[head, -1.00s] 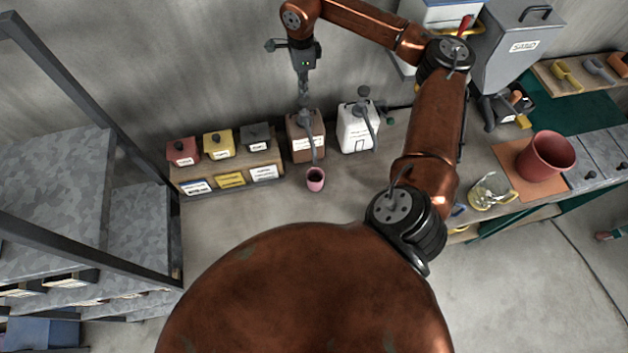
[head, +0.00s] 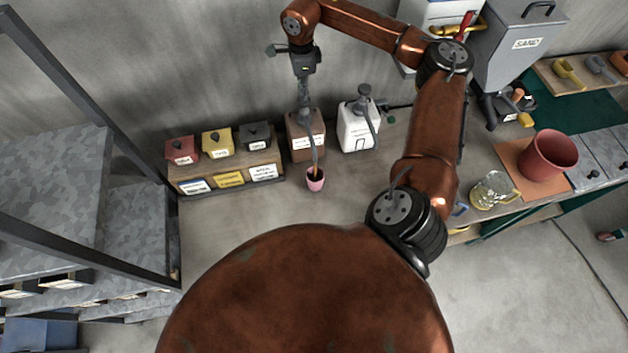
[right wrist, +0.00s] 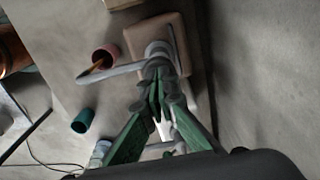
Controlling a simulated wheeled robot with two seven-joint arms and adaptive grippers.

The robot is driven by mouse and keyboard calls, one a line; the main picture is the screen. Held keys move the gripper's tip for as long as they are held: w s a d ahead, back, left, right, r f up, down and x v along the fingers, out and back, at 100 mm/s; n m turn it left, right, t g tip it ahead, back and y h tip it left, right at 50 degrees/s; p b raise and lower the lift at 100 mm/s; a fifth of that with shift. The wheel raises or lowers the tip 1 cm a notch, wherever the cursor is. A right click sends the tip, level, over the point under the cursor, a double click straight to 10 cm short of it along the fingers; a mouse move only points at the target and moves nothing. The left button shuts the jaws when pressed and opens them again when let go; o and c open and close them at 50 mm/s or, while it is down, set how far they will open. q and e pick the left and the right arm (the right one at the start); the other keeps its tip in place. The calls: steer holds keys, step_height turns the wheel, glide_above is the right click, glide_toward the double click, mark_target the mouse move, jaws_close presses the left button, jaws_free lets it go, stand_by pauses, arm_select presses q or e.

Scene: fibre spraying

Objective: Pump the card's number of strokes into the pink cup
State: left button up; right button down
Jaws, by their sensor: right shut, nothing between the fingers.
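The pink cup (head: 315,180) stands upright on the bench under the curved spout of the brown pump container (head: 303,150). An orange-brown streak shows between the spout's end and the cup. The cup is also in the right wrist view (right wrist: 103,60), with the same streak at its mouth. My right gripper (head: 304,92) is shut and empty, pointing down at the top of the brown container's pump. In the right wrist view my right gripper (right wrist: 158,98) covers part of the pump head; whether they touch is hard to tell. My left gripper is out of view. No stroke number is legible.
A white pump container (head: 358,130) stands right of the brown one. Left are red, yellow and dark boxes on a labelled rack (head: 223,187). A glass jug (head: 493,190) and red pot (head: 547,158) stand far right. A teal cup (right wrist: 83,121) shows in the wrist view.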

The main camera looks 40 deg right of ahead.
steer(key=shift+f+b, duration=0.6)
steer(key=shift+f, duration=0.65)
steer(key=shift+r, duration=0.1)
steer(key=shift+r+p, duration=1.55)
steer(key=shift+r, duration=0.95)
step_height(320, 180, up, 6)
steer(key=p, duration=0.4)
